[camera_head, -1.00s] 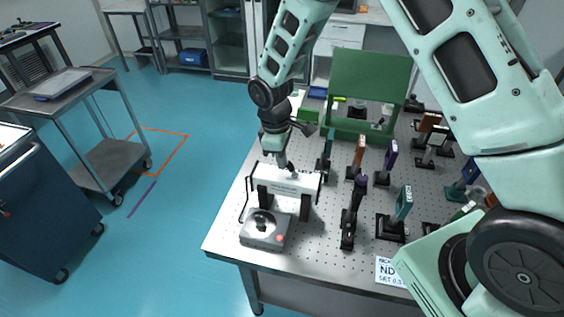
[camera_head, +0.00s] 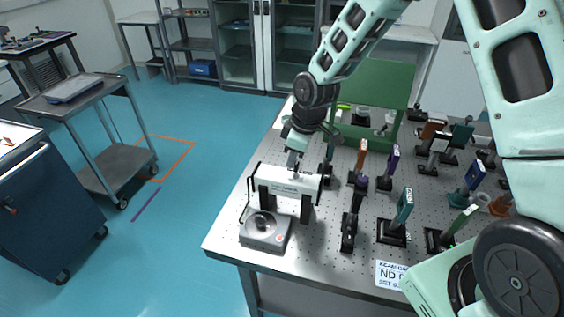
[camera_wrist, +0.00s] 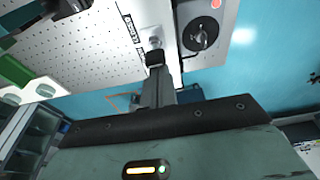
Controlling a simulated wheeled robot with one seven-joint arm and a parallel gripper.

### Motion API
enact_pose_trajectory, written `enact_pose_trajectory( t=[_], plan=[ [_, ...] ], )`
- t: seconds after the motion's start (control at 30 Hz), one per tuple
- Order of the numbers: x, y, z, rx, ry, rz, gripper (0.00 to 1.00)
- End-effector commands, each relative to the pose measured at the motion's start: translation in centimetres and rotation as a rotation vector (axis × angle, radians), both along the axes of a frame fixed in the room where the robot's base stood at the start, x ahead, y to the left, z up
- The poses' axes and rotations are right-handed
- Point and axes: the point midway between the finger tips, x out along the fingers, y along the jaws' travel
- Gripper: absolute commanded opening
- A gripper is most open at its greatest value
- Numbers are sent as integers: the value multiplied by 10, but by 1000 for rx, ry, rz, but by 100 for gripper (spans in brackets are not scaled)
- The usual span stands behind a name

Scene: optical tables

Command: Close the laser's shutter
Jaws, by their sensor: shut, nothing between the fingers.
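The laser is a white box (camera_head: 275,184) with a dark printed label, raised on two black posts at the near left of the perforated table. It also shows in the wrist view (camera_wrist: 141,14), partly cut off. A small pale knob (camera_wrist: 156,42) stands on its top; I cannot tell whether this is the shutter or what position it is in. My gripper (camera_head: 293,168) points down at the top of the box, its fingers shut and empty. In the wrist view the dark fingertips (camera_wrist: 155,58) are right by the knob; contact is unclear.
A grey control box (camera_head: 265,232) with a black dial and red button sits in front of the laser. Several optics on black mounts, including a purple-topped post (camera_head: 350,217), stand to the right. Blue floor lies left of the table.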

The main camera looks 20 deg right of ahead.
Motion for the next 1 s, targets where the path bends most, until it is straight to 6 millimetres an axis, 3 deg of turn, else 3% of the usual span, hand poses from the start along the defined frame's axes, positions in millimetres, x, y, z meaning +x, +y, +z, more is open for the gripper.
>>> enact_pose_trajectory(
  t=[0.13,1.0],
  plan=[
    [-5,-8,1,-1,0,-2,0],
    [-4,-6,17,-1,1,-1,0]
  ],
)
